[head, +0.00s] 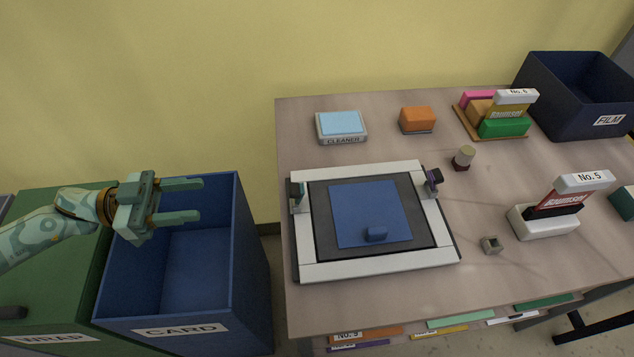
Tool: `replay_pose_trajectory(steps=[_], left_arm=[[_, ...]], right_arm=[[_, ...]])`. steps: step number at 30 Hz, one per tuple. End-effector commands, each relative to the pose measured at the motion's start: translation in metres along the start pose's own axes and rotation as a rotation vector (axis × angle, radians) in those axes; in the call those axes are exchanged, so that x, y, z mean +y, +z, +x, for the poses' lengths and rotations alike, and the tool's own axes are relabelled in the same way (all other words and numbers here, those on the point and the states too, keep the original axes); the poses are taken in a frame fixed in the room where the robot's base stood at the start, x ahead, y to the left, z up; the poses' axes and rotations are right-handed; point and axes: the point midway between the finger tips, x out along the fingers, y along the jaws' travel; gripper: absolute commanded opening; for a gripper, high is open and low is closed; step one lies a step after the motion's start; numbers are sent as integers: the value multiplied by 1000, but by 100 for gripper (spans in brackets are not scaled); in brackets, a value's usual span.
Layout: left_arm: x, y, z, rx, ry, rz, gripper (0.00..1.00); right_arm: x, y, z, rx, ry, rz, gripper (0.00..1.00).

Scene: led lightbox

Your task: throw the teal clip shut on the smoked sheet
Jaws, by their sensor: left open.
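The lightbox (350,270) lies on the table with a pale frame. A dark smoked sheet (319,225) lies inside the frame, with a smaller blue sheet (370,205) on top of it. The teal clip (296,196) sits on the left side of the frame, near its far corner; I cannot tell whether it is open or shut. A dark purple clip (434,180) is on the right side of the frame. My left gripper (198,199) is open and empty, above the blue CARD bin and left of the teal clip, apart from it. My right gripper is not in view.
The CARD bin (180,331) stands left of the table. A FILM bin (570,108) is back right.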

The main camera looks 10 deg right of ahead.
Motion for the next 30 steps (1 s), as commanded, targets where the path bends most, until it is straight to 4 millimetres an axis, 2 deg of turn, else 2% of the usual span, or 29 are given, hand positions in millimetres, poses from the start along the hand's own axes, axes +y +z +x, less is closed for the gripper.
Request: replay_pose_trajectory(steps=[4, 8, 13, 21, 27, 30], left_arm=[[0, -1, 2, 0, 3, -3, 49], [0, -1, 18, 2, 5, -2, 49], [1, -1, 58, 4, 7, -3, 49], [0, 0, 124, 2, 5, -3, 49], [0, 0, 154, 1, 3, -4, 49], [0, 0, 160, 0, 1, -3, 49]], right_arm=[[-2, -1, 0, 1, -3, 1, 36], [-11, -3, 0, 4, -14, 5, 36], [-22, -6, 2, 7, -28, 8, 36], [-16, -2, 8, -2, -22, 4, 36], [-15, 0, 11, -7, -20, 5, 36], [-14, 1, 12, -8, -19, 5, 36]])
